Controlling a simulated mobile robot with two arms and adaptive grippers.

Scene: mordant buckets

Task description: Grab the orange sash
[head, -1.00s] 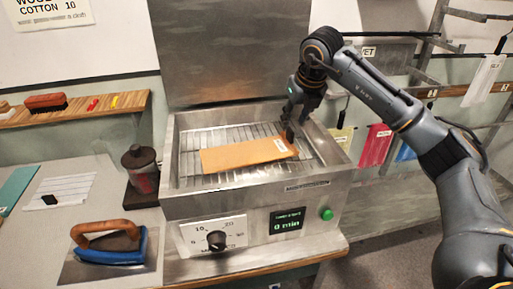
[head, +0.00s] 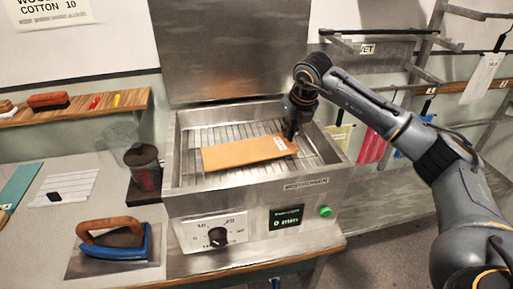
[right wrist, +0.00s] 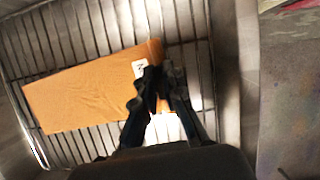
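The orange sash (head: 240,154) lies flat as a folded strip on the wire rack inside the steel steamer box. It has a small white tag at its right end. My right gripper (head: 290,138) points down at that tagged end. In the right wrist view the sash (right wrist: 85,90) runs left from the fingers. The fingertips of my right gripper (right wrist: 162,78) are close together at the sash's tagged edge, one over the cloth and one just beyond it. Whether they pinch the cloth is unclear. My left gripper is out of view.
The steamer box (head: 260,196) has raised steel walls around the rack and an upright lid behind. A blue iron (head: 115,245) and a dark jar (head: 143,165) stand to its left. Colored cloths hang behind my right arm on the right.

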